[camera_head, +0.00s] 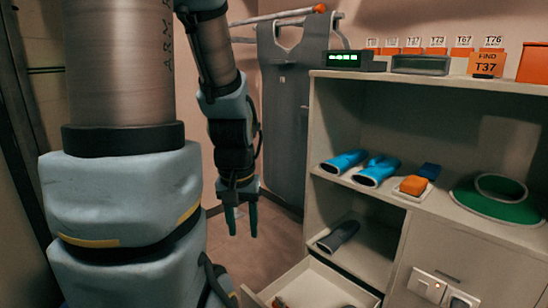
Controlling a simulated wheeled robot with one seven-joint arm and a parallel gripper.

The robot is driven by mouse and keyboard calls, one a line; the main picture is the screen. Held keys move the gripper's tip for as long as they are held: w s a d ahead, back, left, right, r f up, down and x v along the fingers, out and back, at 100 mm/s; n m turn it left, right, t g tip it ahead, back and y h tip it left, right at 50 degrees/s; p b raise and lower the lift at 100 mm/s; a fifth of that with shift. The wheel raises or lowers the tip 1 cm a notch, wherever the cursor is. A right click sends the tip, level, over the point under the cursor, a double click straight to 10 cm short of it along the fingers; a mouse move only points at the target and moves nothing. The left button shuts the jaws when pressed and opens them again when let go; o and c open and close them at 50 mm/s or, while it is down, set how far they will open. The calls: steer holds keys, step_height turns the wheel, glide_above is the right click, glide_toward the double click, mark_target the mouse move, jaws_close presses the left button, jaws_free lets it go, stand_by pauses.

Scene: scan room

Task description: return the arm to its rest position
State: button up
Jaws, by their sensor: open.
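My gripper (241,220) hangs at the lower end of my arm, pointing down, left of the shelf unit. Its two dark teal fingers are apart, with nothing seen between them. My forearm comes down from the top of the view above it. The gripper is in front of the pink wall and floor, and it appears clear of the shelf and the open drawer.
A shelf unit (310,177) fills the right, with blue gloves (376,171), an orange block (413,185) and a green ring-shaped item (500,208). A drawer (318,278) stands open at the bottom. A grey apron (287,120) hangs on a rail behind my gripper.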

step_height(320, 180, up, 32)
steer(key=p, duration=3)
